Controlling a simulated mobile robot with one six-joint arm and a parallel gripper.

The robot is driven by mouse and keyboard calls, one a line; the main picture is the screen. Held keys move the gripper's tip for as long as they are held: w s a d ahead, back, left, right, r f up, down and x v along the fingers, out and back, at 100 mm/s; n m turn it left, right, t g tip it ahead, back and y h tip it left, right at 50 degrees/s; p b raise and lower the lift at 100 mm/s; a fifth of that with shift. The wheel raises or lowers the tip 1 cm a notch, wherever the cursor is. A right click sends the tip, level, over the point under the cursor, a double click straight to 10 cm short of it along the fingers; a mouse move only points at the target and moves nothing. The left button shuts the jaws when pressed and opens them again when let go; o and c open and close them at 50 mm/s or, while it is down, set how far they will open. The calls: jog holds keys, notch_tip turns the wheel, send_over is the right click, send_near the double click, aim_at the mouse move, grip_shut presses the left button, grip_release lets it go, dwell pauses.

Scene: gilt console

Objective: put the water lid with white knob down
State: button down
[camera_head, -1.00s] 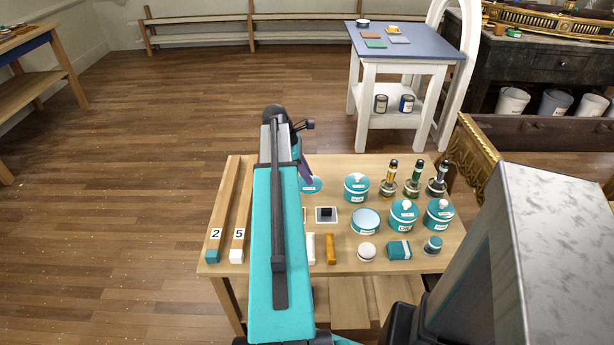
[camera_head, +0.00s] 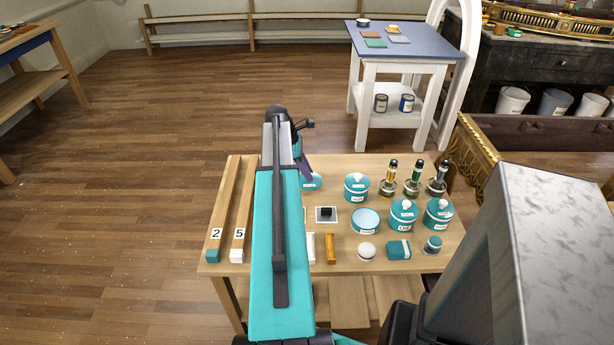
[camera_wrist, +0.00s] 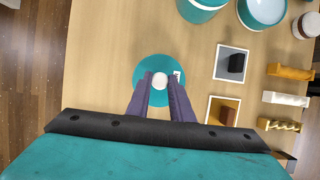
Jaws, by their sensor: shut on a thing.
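The water lid is a round teal disc (camera_wrist: 156,62) with a white knob (camera_wrist: 159,80) and a small white label at its right edge. In the wrist view my gripper (camera_wrist: 160,84) has its purple fingers shut on the knob from both sides. In the head view the lid (camera_head: 312,182) shows only in part behind my arm and gripper (camera_head: 307,176), at the back left of the wooden table (camera_head: 455,258). I cannot tell whether the lid touches the table or hangs just above it.
A lidless teal jar (camera_head: 366,221) stands to the right, among lidded teal jars (camera_head: 357,188) and several bottles (camera_head: 390,180). A black block on a framed square (camera_head: 326,214) lies nearer. Two long wooden bars (camera_head: 228,205) lie left. Bare tabletop surrounds the lid in the wrist view.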

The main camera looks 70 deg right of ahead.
jog(key=shift+f, duration=1)
jog(key=shift+f, duration=0.1)
jog(key=c, duration=1.6)
grip_release()
jog(key=shift+o, duration=0.2)
jog(key=v, duration=1.2)
jog(key=shift+r, duration=0.2)
